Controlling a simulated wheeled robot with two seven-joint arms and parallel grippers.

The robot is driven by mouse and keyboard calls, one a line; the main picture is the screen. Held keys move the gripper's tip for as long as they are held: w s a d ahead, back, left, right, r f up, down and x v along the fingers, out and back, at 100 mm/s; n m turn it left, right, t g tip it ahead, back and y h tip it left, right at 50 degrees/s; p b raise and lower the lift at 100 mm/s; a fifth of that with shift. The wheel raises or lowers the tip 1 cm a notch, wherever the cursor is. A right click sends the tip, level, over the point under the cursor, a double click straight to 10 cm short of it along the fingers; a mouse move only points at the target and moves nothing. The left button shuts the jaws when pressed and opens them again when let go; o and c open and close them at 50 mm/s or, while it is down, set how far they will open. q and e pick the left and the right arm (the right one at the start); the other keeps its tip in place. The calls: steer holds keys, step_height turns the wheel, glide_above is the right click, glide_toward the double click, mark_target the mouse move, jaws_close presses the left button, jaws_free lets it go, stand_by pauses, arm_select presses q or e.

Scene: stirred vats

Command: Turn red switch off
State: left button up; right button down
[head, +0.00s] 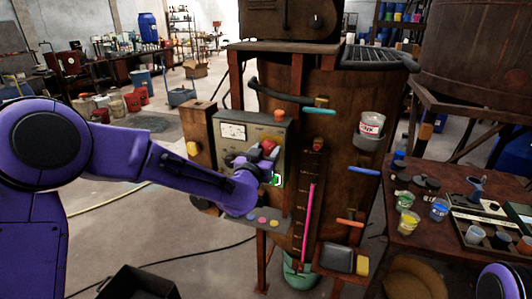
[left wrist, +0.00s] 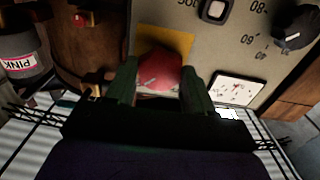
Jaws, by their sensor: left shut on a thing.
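The red switch (head: 268,147) is a rotary knob on the front of the grey control panel (head: 257,122), which is fixed to the rusty vat. In the left wrist view the red switch (left wrist: 165,74) carries a pale line and sits on a yellow plate (left wrist: 180,42). My left gripper (head: 259,159) is at the panel, shut on the switch. In the left wrist view its two fingers (left wrist: 162,88) are on either side of the knob. The fingers hide part of the switch, and I cannot read its setting. My right gripper is out of view.
Coloured pipe handles (head: 363,171) stick out of the vat. A table with paint pots (head: 408,222) stands at right. An open dark box (head: 138,284) is on the floor.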

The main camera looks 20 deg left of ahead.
arm_select(q)
steer(key=shift+n, duration=0.3)
steer(key=n+b, duration=0.2)
steer(key=n, duration=0.2)
steer(key=shift+f, duration=0.15)
steer(key=n+b, duration=0.2)
steer(key=n, duration=0.2)
steer(key=shift+n, duration=0.3)
steer(key=n+b, duration=0.2)
steer(key=n, duration=0.3)
steer(key=shift+b, duration=0.35)
steer(key=shift+n+b, duration=0.85)
steer(key=shift+n, duration=0.85)
steer(key=o, duration=1)
steer(key=shift+o, duration=0.2)
steer(key=shift+s, duration=0.1)
